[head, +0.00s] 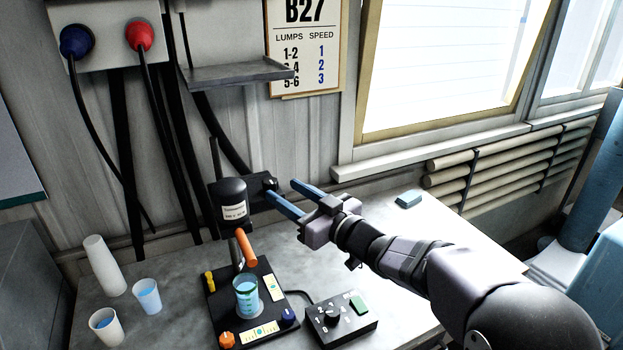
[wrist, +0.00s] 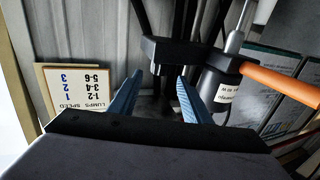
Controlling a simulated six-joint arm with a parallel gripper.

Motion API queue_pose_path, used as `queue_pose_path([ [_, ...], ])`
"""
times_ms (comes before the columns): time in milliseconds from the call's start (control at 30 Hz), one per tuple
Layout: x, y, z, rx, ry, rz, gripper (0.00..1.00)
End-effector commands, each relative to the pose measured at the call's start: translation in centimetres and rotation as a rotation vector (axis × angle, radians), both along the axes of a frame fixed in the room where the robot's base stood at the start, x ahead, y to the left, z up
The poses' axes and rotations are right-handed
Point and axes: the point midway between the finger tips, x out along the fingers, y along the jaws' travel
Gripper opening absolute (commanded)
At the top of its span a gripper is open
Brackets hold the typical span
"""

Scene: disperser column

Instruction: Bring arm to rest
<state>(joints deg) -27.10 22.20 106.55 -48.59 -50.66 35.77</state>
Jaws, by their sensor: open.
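My gripper (head: 290,198) is open, with its two blue fingers spread and nothing between them. In the head view it is raised above the bench, to the right of the black disperser head (head: 230,202). In the wrist view my gripper (wrist: 152,98) points toward the wall and the dark column clamp (wrist: 180,54), with the disperser head (wrist: 222,88) to the right. My arm reaches in from the lower right. I cannot tell whether the fingers touch the column.
An orange handle (head: 245,248) sticks out from the disperser. A beaker of blue liquid (head: 246,297) stands on the black base (head: 222,322). A control box (head: 340,322) is in front. Cups (head: 147,297) stand at left. A blue block (head: 408,199) lies at the back right. A shelf (head: 236,74) is above.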

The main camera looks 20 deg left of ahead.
Motion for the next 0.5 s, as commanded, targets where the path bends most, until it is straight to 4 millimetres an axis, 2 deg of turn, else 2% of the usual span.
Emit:
queue_pose_path([
  [133, 0.2, -0.3, -0.2, -0.006, 0.003, -0.013, 0.44],
  [267, 1.5, -2.2, -1.0, -0.040, 0.024, -0.084, 0.44],
  [367, 3.2, -5.2, -2.5, -0.094, 0.060, -0.187, 0.44],
  [467, 4.7, -9.6, -4.7, -0.172, 0.120, -0.323, 0.44],
  [500, 5.1, -11.7, -5.9, -0.210, 0.153, -0.382, 0.44],
])
